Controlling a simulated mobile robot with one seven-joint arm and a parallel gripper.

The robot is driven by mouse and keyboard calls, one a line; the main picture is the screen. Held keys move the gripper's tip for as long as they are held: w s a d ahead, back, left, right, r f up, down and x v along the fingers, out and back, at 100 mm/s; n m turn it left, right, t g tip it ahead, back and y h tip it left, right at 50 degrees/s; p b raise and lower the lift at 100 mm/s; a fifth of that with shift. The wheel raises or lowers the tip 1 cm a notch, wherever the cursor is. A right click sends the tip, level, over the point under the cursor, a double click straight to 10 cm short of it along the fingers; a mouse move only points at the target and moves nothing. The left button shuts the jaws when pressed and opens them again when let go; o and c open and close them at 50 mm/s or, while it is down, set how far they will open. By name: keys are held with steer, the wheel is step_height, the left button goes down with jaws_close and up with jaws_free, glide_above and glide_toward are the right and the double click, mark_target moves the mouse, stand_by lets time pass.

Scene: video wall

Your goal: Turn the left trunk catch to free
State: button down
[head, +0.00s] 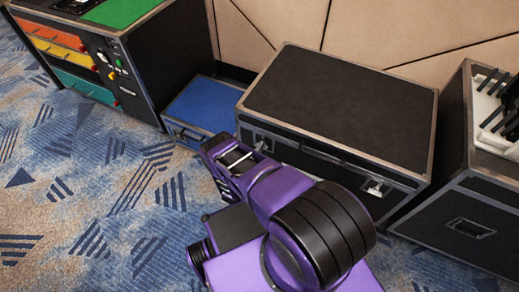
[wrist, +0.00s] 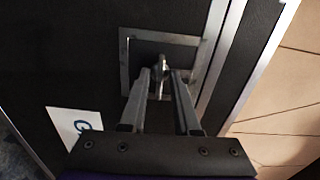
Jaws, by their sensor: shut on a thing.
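The trunk (head: 340,100) is a black case with grey metal edges, lid shut, near the wall. My gripper (head: 246,152) is at the left end of its front face. The knob sits in a recessed plate with a metal frame (wrist: 125,62) beside the metal edge. The fingers hide part of the knob, so its exact angle is hard to tell. The right catch (head: 375,187) shows on the same front face.
A low blue case (head: 200,103) stands left of the trunk. A cabinet with coloured drawers (head: 60,55) is farther left. Another black case (head: 468,225) stands close on the right. A white label (wrist: 75,128) is on the trunk's face. Patterned carpet (head: 80,200) is clear at left.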

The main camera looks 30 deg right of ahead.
steer(key=n, duration=1.7)
steer(key=shift+n, duration=0.4)
stand_by(0.4)
steer(key=c, duration=1)
jaws_free()
